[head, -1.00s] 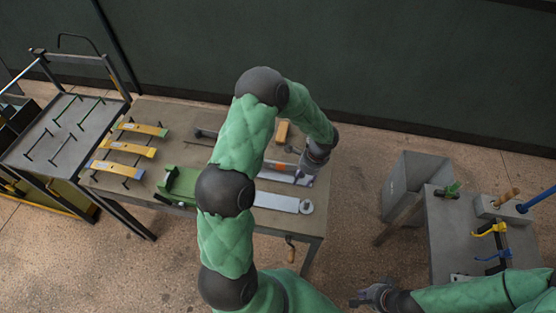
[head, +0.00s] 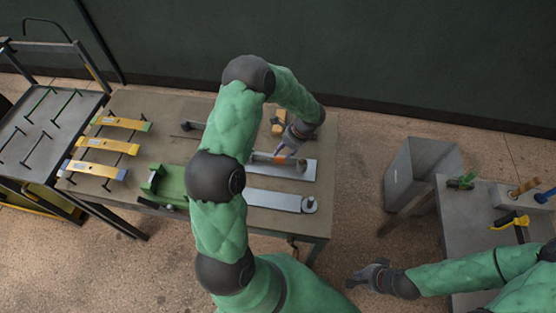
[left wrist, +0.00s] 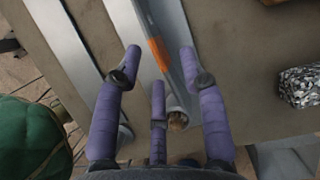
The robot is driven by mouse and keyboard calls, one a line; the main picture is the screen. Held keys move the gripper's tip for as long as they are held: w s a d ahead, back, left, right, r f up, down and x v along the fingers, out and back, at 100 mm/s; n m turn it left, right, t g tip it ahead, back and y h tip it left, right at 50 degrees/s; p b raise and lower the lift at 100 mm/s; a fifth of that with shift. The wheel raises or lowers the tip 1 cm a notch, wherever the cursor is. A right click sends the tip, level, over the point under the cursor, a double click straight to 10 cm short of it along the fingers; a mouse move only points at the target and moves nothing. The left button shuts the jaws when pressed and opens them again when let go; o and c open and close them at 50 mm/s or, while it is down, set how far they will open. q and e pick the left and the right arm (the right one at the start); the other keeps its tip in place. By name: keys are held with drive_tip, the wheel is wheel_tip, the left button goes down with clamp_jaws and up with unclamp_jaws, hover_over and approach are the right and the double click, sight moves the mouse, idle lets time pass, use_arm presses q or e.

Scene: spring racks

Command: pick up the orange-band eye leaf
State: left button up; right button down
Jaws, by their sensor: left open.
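The orange-band eye leaf is a grey curved strip (left wrist: 172,45) in the left wrist view, with an orange band (left wrist: 160,54) and a rolled eye (left wrist: 177,119) at its near end. In the head view its orange band (head: 287,161) shows just below my left gripper (head: 288,147). My left gripper is open, and its purple fingers (left wrist: 158,75) stand around the leaf in the left wrist view. Whether any finger touches it I cannot tell. My right gripper (head: 368,275) hangs empty over the floor near the right-hand table; its opening is too small to judge.
Flat light plates (head: 280,201) lie on the table under and beside the leaf. A green vise (head: 165,187) and yellow leaves (head: 108,143) are at left. A yellow block (head: 279,120) stands behind my gripper. A grey bin (head: 420,170) is at right.

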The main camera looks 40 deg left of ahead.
sight(279, 157)
use_arm(q)
drive_tip(key=x, duration=0.4)
drive_tip(key=shift+s+d+f, duration=0.15)
drive_tip(key=shift+s+f, duration=0.2)
drive_tip(key=shift+f, duration=0.45)
drive_tip(key=shift+s, duration=0.1)
clamp_jaws()
drive_tip(key=shift+a+r, duration=0.1)
drive_tip(key=shift+a, duration=0.1)
